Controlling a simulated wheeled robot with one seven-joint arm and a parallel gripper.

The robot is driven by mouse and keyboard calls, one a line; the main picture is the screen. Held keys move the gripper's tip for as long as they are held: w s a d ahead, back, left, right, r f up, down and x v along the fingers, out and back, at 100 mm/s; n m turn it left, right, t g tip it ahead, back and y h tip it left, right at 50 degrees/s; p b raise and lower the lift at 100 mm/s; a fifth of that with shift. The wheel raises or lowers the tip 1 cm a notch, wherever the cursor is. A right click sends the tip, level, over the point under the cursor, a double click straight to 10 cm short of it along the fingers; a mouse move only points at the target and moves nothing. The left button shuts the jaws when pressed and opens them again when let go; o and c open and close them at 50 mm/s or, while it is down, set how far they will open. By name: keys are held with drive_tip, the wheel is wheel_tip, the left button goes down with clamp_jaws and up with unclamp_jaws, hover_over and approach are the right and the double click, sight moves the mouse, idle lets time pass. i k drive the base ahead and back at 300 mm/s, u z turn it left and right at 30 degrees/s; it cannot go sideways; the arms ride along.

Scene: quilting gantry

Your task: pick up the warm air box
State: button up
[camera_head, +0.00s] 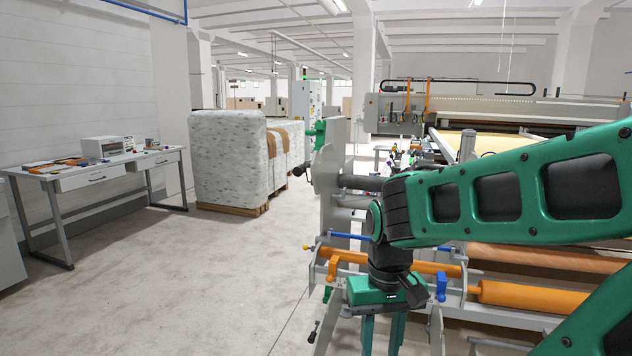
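A white box-shaped appliance with a dark front panel (108,147) stands on the table (70,181) at the left. It is the likeliest warm air box, but I cannot read a label on it. My gripper (382,336) points down at the lower middle of the view, far to the right of the table. Its two green fingers stand apart with nothing visible between them. The fingertips are cut off by the bottom edge.
Small items (58,163) lie on the table beside the appliance. Wrapped pallet goods (229,158) stand right of the table. The quilting machine frame with orange rollers (530,297) is close behind and around my arm. The concrete floor (190,275) between table and machine is clear.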

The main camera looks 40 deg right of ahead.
sight(412, 146)
drive_tip(key=i, duration=5.05)
drive_tip(key=z, duration=2)
drive_tip(key=i, duration=1.3)
drive_tip(key=u, duration=0.05)
